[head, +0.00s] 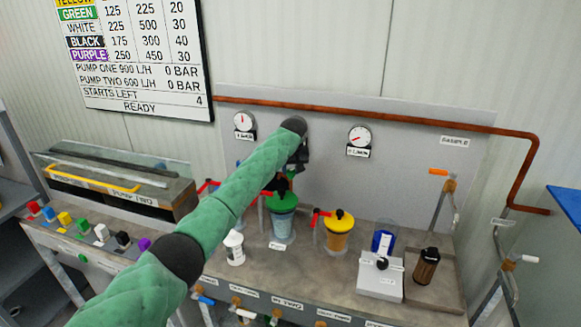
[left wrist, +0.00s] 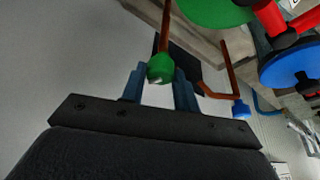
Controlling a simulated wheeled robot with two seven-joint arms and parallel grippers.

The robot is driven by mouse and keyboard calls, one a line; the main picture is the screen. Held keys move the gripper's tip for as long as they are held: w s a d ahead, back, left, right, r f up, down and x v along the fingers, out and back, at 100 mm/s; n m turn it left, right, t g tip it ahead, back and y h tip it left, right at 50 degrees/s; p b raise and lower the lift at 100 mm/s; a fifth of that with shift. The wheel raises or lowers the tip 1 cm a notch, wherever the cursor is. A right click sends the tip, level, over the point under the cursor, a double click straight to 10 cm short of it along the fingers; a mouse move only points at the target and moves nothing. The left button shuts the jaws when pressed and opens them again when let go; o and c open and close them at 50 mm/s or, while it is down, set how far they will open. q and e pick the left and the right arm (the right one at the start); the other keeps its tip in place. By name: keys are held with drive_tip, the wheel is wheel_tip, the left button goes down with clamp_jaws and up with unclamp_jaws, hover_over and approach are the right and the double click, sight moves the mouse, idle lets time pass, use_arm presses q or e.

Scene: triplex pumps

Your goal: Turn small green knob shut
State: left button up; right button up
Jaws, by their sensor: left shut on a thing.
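In the left wrist view, the small green knob (left wrist: 160,68) sits at the end of a thin copper pipe. It lies between the two blue-grey fingers of my left gripper (left wrist: 160,82), which are shut on it. In the head view, my green-sleeved left arm reaches across the bench. The dark left gripper (head: 284,184) points down near the green-lidded canister (head: 282,203). The small knob in its grip and the fingertips' contact are hidden there. My right gripper is not in view.
A yellow-lidded canister (head: 340,231) with a red handle stands to the right. A white box (head: 380,280) and a dark cylinder (head: 426,266) stand farther right. A copper pipe (head: 400,117) runs along the back panel.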

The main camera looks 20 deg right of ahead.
use_arm(q)
drive_tip(key=shift+d+n+y, duration=0.15)
drive_tip(key=shift+n+y, duration=0.35)
drive_tip(key=shift+n, duration=0.7)
drive_tip(key=shift+n+y, duration=0.4)
drive_tip(key=shift+n, duration=0.7)
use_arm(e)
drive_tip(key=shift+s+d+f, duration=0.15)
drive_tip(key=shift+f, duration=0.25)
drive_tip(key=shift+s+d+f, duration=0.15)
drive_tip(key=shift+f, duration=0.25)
use_arm(q)
drive_tip(key=o, duration=1)
drive_tip(key=shift+c, duration=0.2)
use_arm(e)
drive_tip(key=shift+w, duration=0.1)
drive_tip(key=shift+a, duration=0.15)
use_arm(q)
drive_tip(key=shift+s+r, duration=0.1)
drive_tip(key=shift+r, duration=0.2)
drive_tip(key=b+v, duration=0.2)
drive_tip(key=v, duration=0.5)
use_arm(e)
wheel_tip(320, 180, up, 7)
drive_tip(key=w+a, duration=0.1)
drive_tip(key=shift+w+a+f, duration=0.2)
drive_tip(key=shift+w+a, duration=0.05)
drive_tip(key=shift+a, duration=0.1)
